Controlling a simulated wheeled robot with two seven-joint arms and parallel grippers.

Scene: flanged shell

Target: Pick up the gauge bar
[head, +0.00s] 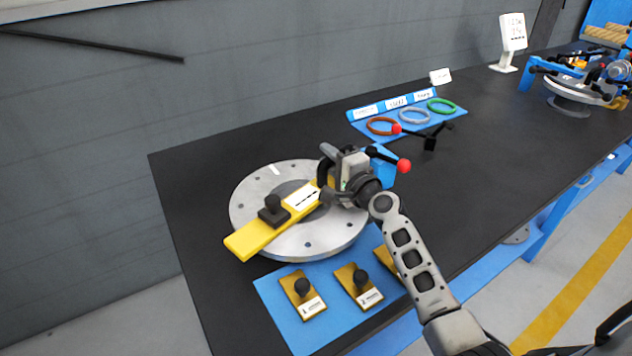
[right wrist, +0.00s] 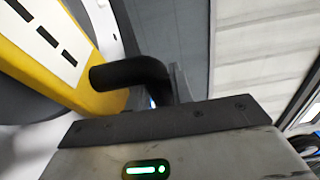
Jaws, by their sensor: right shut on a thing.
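The gauge bar (head: 256,234) is a long yellow bar with a white marked label and a black knob (head: 273,209). It spans the round grey flanged shell (head: 342,234), and its left end overhangs the rim. I cannot tell whether it touches the shell or is slightly above it. My right gripper (head: 330,178) is at the bar's right end, shut on its black handle. In the right wrist view the yellow bar (right wrist: 40,62) and bent black handle (right wrist: 130,76) show close up; the fingertips are largely hidden. My left gripper is out of view.
A blue mat (head: 272,295) with several brass plates with black knobs lies in front of the shell. A blue tray (head: 356,115) with brown, grey and green rings lies behind. A red-tipped black lever (head: 403,165) stands right of the gripper.

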